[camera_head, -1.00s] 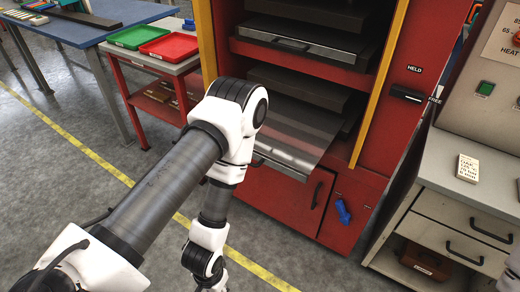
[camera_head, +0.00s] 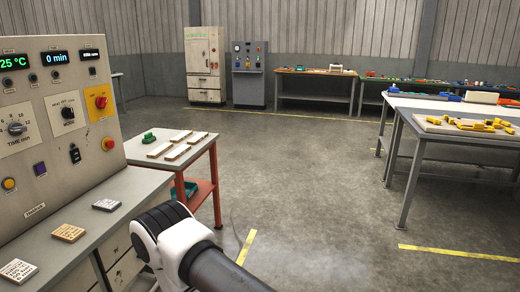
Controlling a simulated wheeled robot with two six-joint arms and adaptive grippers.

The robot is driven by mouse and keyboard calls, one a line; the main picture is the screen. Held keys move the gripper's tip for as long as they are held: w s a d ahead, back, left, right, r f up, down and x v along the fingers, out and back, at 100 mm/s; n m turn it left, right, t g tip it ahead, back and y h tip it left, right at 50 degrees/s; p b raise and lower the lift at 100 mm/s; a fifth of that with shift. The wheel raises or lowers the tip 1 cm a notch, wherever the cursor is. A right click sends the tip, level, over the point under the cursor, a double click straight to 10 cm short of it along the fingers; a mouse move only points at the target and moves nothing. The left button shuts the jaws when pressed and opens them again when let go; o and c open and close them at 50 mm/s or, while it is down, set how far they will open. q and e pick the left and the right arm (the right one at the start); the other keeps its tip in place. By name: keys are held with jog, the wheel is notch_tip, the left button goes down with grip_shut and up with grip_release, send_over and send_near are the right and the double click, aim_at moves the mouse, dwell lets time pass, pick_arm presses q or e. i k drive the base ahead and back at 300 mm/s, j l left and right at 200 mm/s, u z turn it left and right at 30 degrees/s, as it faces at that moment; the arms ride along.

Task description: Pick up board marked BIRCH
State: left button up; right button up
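Several flat, pale boards with brown edges (camera_head: 177,152) lie on the top of a small red-legged table left of centre. I cannot read any marking on them, so I cannot tell which is BIRCH. One of my arms comes in at the bottom of the view, with its white and black joint in front of the grey cabinet. Neither gripper shows in this view.
A control panel (camera_head: 52,125) with displays and knobs stands at left on a grey cabinet carrying several small printed blocks (camera_head: 68,233). A green object (camera_head: 149,138) sits beside the boards. Worktables (camera_head: 455,138) stand at right. The middle floor is clear.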

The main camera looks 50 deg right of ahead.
aim_at(178, 153)
jog(key=l+z, duration=0.1)
jog(key=z, duration=1.05)
